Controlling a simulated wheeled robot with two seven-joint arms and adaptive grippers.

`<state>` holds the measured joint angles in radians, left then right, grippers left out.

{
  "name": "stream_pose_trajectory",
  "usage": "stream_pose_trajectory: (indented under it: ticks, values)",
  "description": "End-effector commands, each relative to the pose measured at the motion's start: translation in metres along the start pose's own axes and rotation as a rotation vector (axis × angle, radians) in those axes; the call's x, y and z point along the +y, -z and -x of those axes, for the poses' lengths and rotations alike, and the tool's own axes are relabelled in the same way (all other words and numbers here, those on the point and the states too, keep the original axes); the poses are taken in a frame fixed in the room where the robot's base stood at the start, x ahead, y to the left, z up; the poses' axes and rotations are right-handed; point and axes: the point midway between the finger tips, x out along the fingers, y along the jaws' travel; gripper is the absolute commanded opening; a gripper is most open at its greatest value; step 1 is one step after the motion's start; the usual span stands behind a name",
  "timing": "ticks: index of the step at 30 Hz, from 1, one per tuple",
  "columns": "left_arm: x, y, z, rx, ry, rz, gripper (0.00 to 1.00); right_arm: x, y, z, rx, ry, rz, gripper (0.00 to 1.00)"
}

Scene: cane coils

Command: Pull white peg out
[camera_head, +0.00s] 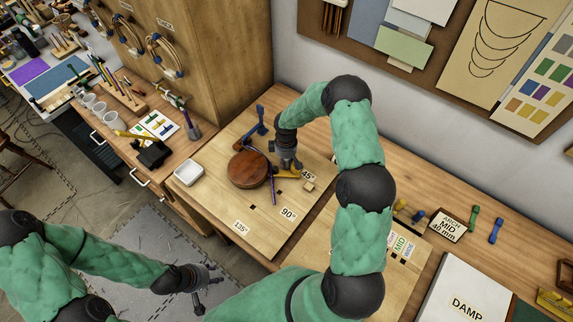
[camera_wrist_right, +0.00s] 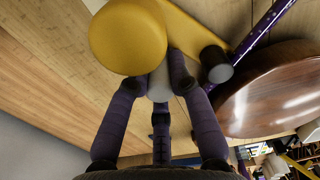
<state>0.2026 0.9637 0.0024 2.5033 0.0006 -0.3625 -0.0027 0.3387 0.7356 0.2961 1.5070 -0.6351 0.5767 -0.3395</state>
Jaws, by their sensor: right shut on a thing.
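In the right wrist view, my right gripper (camera_wrist_right: 161,82) is shut on a pale white peg (camera_wrist_right: 159,88), with a fingertip on each side. A yellow round-ended part (camera_wrist_right: 127,38) covers its upper end in the picture, so I cannot tell how far the peg sits in anything. In the head view my right gripper (camera_head: 291,166) is low over the board, beside the round brown wooden block (camera_head: 248,170) and a yellow arm (camera_head: 285,174); the peg is hidden there. My left gripper (camera_head: 207,288) is open and empty, over the floor.
A purple rod (camera_head: 272,189) runs close beside the brown block. A blue clamp-like piece (camera_head: 262,121) stands behind it. A small wooden block (camera_head: 309,186) lies right of my gripper. A white dish (camera_head: 188,173) is at left. The board's front (camera_head: 250,215) is mostly clear.

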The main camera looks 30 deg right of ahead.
Motion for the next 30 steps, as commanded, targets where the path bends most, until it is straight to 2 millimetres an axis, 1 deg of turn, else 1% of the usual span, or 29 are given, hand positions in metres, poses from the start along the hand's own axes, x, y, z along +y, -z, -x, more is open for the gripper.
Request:
stream_pose_trajectory:
  ticks: [30]
  values:
    - [0.008, -0.001, 0.021, 0.0, 0.0, 0.0, 0.4, 0.0, 0.0, 0.044, 0.0, 0.0, 0.0, 0.0]
